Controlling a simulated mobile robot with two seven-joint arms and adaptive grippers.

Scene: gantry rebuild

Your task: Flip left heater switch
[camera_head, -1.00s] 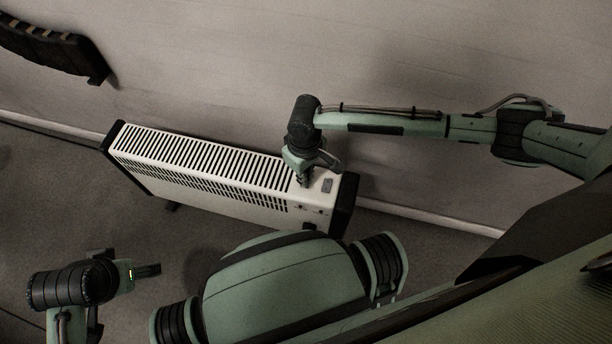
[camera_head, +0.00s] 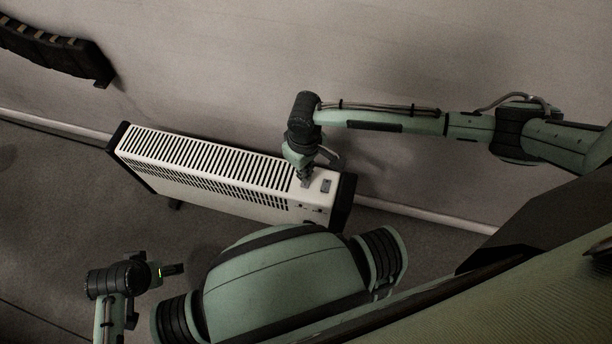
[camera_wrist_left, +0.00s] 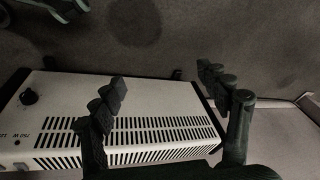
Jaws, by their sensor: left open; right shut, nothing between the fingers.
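The white heater (camera_head: 215,200) with black end caps stands along the wall, and its slotted top faces up. A grey rocker switch (camera_head: 327,186) shows on the plain panel at the top's right end. My right gripper (camera_head: 305,180) is shut and empty, pointing down at that panel just left of this switch. Its fingers cover the left switch's place, and I cannot tell whether they touch. My left gripper (camera_head: 183,268) is open and empty, in front of the heater. In the left wrist view its spread fingers (camera_wrist_left: 160,88) show in front of the heater (camera_wrist_left: 60,95).
A dark rack (camera_head: 55,48) hangs on the wall at upper left. The wall is close behind the heater. Bare floor (camera_head: 60,210) lies to the left.

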